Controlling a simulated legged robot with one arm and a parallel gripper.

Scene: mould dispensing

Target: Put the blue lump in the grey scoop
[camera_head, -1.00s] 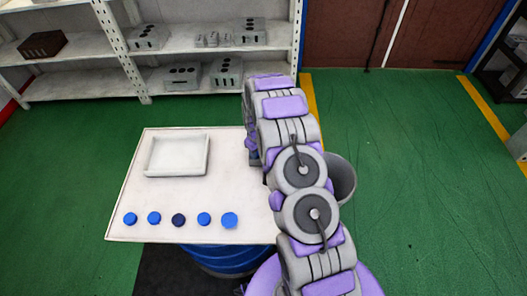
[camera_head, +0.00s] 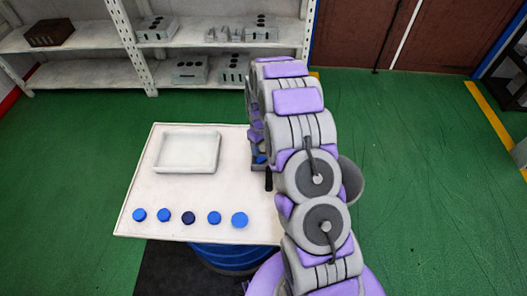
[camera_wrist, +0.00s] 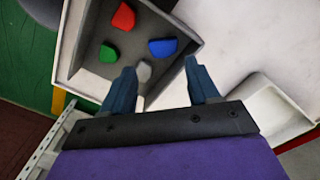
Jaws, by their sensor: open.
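The blue lump (camera_wrist: 163,47) lies in a grey open box (camera_wrist: 190,70) in the wrist view. A red lump (camera_wrist: 124,16), a green lump (camera_wrist: 108,53) and a grey lump (camera_wrist: 145,71) share the box. My gripper (camera_wrist: 161,64) is open and empty, its two blue fingers apart over the box's near edge. The blue lump is just beyond the fingertips. My arm hides the box in the head view. I cannot identify the grey scoop for sure; a short dark bar (camera_head: 268,181) shows beside my arm.
A white shallow tray (camera_head: 160,167) stands on the white table (camera_head: 150,190); its corner also shows in the wrist view (camera_wrist: 262,88). Several blue discs (camera_head: 189,217) line the table's front edge. A grey bin (camera_head: 351,178) stands right of my arm. Shelves (camera_head: 100,72) are behind.

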